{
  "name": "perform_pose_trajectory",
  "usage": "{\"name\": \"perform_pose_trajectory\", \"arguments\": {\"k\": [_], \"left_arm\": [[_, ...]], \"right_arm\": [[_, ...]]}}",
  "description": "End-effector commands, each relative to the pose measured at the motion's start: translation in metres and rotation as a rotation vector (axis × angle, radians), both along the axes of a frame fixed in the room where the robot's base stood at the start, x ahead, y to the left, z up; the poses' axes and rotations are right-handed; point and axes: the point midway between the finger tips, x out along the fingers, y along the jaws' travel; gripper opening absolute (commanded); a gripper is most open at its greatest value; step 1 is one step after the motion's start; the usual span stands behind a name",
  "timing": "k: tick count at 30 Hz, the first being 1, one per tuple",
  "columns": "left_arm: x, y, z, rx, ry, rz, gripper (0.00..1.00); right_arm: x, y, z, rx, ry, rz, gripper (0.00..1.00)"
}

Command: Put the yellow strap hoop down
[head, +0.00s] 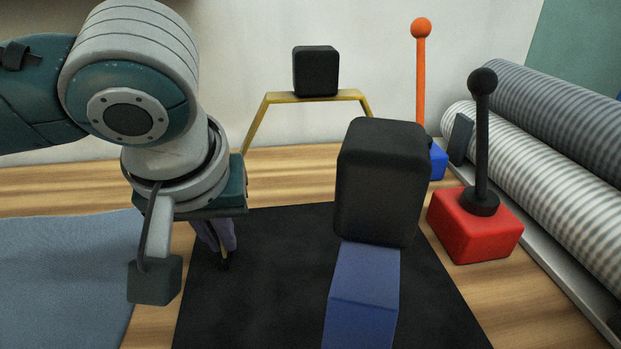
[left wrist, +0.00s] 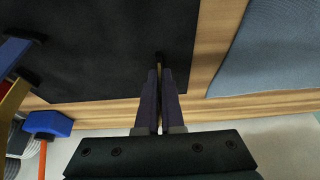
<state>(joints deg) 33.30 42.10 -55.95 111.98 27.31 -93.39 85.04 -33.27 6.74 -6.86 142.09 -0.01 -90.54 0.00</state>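The yellow strap hoop (head: 315,97) is an arch with a black block (head: 316,71) at its top, toward the back in the head view. My left wrist hides much of its left leg, and the near black block hides its right leg. My left gripper (head: 224,257) points down at the left of the black mat. In the left wrist view its fingers (left wrist: 159,74) are nearly together, with a thin yellow piece and dark end at the tips, apparently the hoop's left leg. Whether the hoop's feet touch the mat is unclear. My right gripper is out of view.
A blue hoop (head: 365,285) with a large black block (head: 383,182) stands nearer on the black mat (head: 270,310). A red base with black lever (head: 475,225), an orange lever (head: 421,80) and grey rolls (head: 545,155) lie right. A blue-grey cloth (head: 60,290) lies left.

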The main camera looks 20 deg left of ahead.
Motion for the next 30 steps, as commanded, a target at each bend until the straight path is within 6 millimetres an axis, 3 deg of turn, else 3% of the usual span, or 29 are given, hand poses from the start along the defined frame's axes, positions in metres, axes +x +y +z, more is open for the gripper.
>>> {"name": "perform_pose_trajectory", "arguments": {"k": [6,7,14,23,30], "left_arm": [[0.0,0.0,-0.002,-0.001,0.0,0.0,0.0],[0.0,0.0,-0.002,-0.001,0.001,-0.001,0.08],[0.0,0.0,-0.002,0.0,0.0,-0.001,0.34],[0.0,0.0,0.001,0.0,-0.001,-0.001,0.34],[-0.013,-0.009,0.042,-0.004,-0.001,-0.004,0.34]], "right_arm": [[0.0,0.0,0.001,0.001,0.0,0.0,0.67],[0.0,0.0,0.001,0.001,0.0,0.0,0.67],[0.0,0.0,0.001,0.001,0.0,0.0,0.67],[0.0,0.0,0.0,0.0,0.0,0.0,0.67],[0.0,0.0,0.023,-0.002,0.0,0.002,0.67]]}}
